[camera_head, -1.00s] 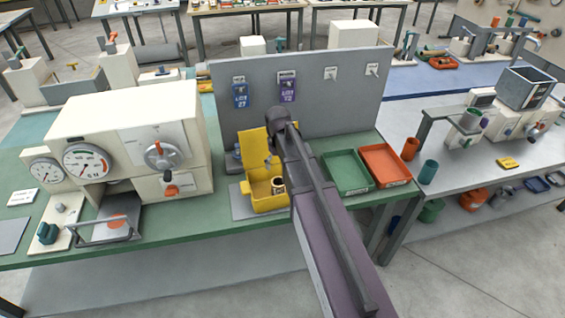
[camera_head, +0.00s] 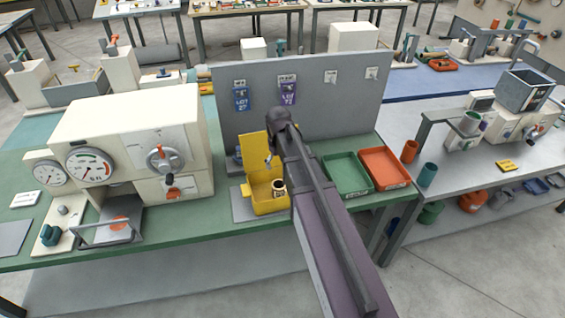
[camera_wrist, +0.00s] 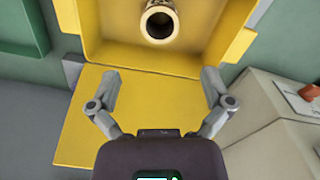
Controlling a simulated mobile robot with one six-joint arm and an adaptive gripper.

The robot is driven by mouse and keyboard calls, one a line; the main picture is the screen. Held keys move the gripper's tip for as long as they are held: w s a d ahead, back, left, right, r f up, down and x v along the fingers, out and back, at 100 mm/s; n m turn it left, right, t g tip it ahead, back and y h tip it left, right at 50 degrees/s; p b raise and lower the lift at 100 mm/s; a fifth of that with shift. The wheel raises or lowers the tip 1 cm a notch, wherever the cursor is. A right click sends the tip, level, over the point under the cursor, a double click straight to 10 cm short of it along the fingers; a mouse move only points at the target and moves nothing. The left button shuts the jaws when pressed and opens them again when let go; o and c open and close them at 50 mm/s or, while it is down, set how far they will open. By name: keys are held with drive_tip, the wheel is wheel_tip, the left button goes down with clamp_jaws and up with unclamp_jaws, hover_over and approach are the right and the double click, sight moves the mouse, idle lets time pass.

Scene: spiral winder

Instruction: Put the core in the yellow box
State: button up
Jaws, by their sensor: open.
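The core (camera_head: 279,188), a short tan tube with a dark hollow middle, is inside the open yellow box (camera_head: 268,205). In the wrist view the core (camera_wrist: 159,23) shows its open end to the camera, within the box (camera_wrist: 105,48) walls. The box's raised yellow lid (camera_head: 252,148) stands at its back. It also shows as a flat panel (camera_wrist: 150,110) beneath my fingers in the wrist view. My gripper (camera_wrist: 160,80) is open and empty, its fingers spread apart and clear of the core. In the head view my arm partly hides the gripper.
The green tray (camera_head: 346,174) and orange tray (camera_head: 385,168) lie right of the box on the green bench. A cream machine with gauges (camera_head: 130,135) stands left. A grey panel (camera_head: 330,110) with hanging tags rises behind. Bare bench top (camera_head: 200,218) shows in front of the machine.

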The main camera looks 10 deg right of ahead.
drive_tip(key=s+d+m, duration=0.1)
drive_tip(key=s+m, duration=0.2)
drive_tip(key=s, duration=1.3)
drive_tip(key=shift+d+m, duration=0.15)
drive_tip(key=shift+m, duration=0.25)
